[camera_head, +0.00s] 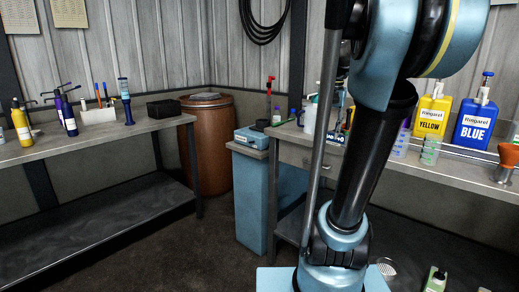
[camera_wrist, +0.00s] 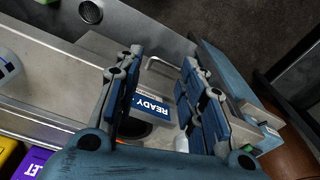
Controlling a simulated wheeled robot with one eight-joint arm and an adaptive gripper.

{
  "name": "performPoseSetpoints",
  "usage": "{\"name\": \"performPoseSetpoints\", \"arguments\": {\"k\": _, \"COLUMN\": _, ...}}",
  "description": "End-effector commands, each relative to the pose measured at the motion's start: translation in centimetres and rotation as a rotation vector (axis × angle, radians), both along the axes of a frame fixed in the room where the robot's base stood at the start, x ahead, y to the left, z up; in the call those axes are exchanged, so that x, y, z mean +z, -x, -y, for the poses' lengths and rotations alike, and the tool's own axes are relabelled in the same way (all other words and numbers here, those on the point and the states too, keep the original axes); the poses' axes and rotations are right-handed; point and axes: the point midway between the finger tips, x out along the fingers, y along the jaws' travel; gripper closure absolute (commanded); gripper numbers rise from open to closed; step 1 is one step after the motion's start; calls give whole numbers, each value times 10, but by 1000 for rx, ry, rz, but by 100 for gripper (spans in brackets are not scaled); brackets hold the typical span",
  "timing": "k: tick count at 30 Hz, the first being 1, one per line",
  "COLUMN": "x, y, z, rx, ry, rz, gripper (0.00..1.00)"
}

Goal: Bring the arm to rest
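My gripper (camera_wrist: 160,75) shows in the wrist view with its two fingers spread apart. The gap between the fingertips holds nothing that I can see. Below and beyond the fingers is a workbench (camera_wrist: 62,88) with a blue-and-white sign reading READY (camera_wrist: 151,106), partly covered by the fingers. A dark round thing sits by the sign, mostly hidden. In the head view my blue and black arm stands upright and bends at the top right; my gripper cannot be made out there.
The right bench (camera_head: 455,177) holds a yellow jug (camera_head: 431,117), a blue jug (camera_head: 476,124) and beakers (camera_head: 431,150). A blue cabinet (camera_head: 250,200) and a brown barrel (camera_head: 206,150) stand in the corner. The left bench (camera_head: 90,140) carries bottles.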

Motion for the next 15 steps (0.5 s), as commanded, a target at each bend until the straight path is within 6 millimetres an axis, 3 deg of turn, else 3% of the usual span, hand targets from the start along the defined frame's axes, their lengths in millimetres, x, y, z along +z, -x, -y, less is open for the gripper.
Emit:
{"name": "performPoseSetpoints", "arguments": {"k": 3, "x": -31, "y": 34, "z": -15, "rx": 74, "ry": 7, "rz": 14, "gripper": 64}}
{"name": "performPoseSetpoints", "arguments": {"k": 15, "x": -147, "y": 133, "z": -50, "rx": 315, "ry": 34, "rz": 61, "gripper": 64}}
